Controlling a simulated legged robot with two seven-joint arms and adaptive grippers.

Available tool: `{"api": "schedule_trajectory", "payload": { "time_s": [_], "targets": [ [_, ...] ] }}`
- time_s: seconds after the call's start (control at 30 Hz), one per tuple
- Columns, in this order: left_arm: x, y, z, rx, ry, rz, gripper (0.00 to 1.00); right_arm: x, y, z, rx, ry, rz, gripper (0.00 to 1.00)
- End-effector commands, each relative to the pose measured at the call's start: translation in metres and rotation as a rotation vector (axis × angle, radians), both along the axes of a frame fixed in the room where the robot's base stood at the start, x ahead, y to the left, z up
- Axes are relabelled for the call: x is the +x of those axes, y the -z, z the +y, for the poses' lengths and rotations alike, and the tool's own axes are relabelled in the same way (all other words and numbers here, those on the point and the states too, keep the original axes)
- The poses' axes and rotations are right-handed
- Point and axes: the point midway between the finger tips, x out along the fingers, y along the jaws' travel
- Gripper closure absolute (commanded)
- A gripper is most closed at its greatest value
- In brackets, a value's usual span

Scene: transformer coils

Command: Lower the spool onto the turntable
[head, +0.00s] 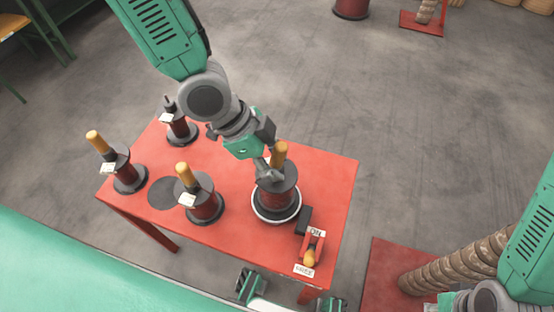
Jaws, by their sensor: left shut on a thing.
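My left gripper (270,167) is shut on the spool (277,188), at the top by its yellow-orange handle (280,152). The spool is dark red with black flanges and stands upright. It is directly over the turntable (274,219), a dark disc with a pale rim on the red table. The spool's lower flange appears within the rim; I cannot tell whether it touches or hangs slightly above. The fingers hide part of the spool's top.
Three other spools stand on the red table (325,180), at the back (180,127), left (124,178) and front (207,205). A dark round spot (162,193) is empty. A small red control with a yellow knob (310,256) sits at the front right corner.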

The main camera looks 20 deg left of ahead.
Motion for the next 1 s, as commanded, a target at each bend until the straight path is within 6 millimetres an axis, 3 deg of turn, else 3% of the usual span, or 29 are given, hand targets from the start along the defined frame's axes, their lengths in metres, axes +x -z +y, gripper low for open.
{"api": "schedule_trajectory", "payload": {
  "time_s": [1.0],
  "targets": [
    [0.0,0.013,0.001,-0.001,0.0,-0.001,1.0,0.0,0.006,0.0,0.0,0.0,0.0,1.0]
  ]
}}
